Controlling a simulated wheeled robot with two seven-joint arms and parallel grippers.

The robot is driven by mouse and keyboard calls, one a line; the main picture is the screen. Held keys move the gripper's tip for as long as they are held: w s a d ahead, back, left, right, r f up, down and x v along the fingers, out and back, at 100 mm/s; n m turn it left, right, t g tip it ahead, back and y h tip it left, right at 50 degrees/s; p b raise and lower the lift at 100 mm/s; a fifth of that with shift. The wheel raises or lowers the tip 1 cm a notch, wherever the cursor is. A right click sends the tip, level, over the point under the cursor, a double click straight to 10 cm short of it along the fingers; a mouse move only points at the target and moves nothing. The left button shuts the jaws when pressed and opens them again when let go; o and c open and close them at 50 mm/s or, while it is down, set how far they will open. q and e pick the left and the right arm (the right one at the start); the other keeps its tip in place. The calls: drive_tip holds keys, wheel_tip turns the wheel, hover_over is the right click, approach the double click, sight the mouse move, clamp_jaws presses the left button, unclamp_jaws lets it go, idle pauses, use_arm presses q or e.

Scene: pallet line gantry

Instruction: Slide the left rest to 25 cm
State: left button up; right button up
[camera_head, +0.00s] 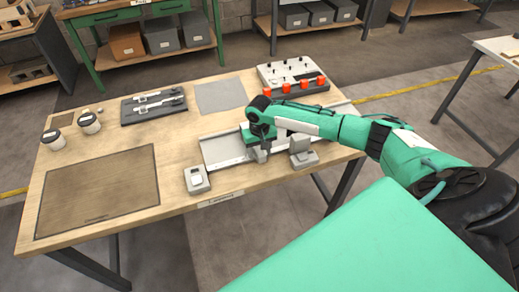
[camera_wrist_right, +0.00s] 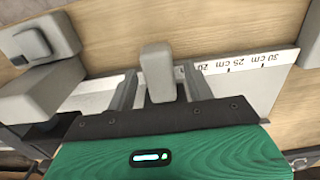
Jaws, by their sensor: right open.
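A pale rail plate (camera_head: 217,152) lies along the table's near side, with a centimetre scale (camera_wrist_right: 232,72) that shows in the right wrist view. My right gripper (camera_head: 262,152) points down over the plate, its jaws open. In the wrist view its fingers (camera_wrist_right: 153,92) stand on either side of a grey upright block (camera_wrist_right: 157,68), seemingly the left rest. A second grey rest (camera_head: 302,152) stands right of the gripper. Much of the left rest is hidden in the head view. My left gripper is out of view.
A grey block with a pale top (camera_head: 197,179) sits by the plate's left end. A brown mat (camera_head: 100,190) lies at left.

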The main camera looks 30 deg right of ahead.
drive_tip(key=shift+f, duration=0.3)
clamp_jaws()
drive_tip(key=a, duration=0.2)
drive_tip(key=w+a+p, duration=0.1)
drive_tip(key=a, duration=0.2)
drive_tip(key=w+a+p, duration=0.1)
drive_tip(key=a, duration=0.2)
drive_tip(key=shift+a+r, duration=0.1)
drive_tip(key=shift+r, duration=0.05)
drive_tip(key=shift+w+a+p, duration=0.15)
drive_tip(key=shift+a+p, duration=0.15)
drive_tip(key=shift+a, duration=0.35)
unclamp_jaws()
